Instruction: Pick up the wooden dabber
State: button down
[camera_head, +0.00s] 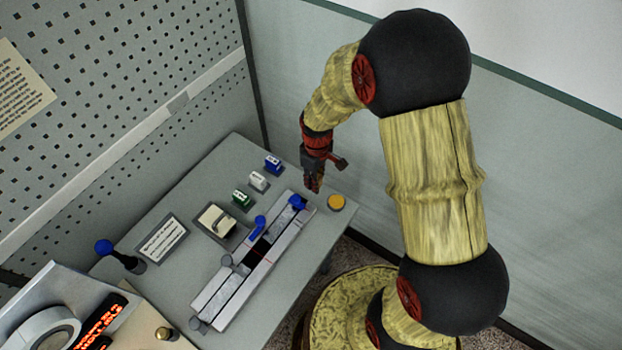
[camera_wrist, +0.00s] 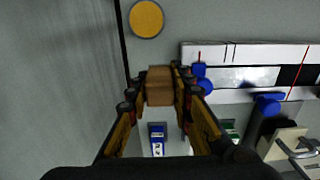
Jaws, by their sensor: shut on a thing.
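The wooden dabber (camera_wrist: 159,85) is a small brown block in the wrist view, between the fingertips of my gripper (camera_wrist: 157,94). The fingers are shut on its two sides. In the head view my gripper (camera_head: 314,184) points down near the far right end of the grey table, between the long slide rail and the blue-topped box. The dabber is too small and dark there to make out clearly. I cannot tell whether it touches the table.
A yellow disc (camera_head: 336,202) lies right of my gripper. The slide rail (camera_head: 212,296) with blue knobs runs along the table. Small blue (camera_head: 273,164), white (camera_head: 258,181) and green (camera_head: 241,199) boxes stand left of it. A perforated wall (camera_head: 120,90) rises behind.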

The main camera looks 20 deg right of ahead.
jog(key=s+d+r, duration=0.1)
jog(key=s+r, duration=0.4)
jog(key=s, duration=0.5)
jog(key=shift+d+r+p, duration=0.15)
jog(key=shift+d+p, duration=0.05)
jog(key=shift+p, duration=0.15)
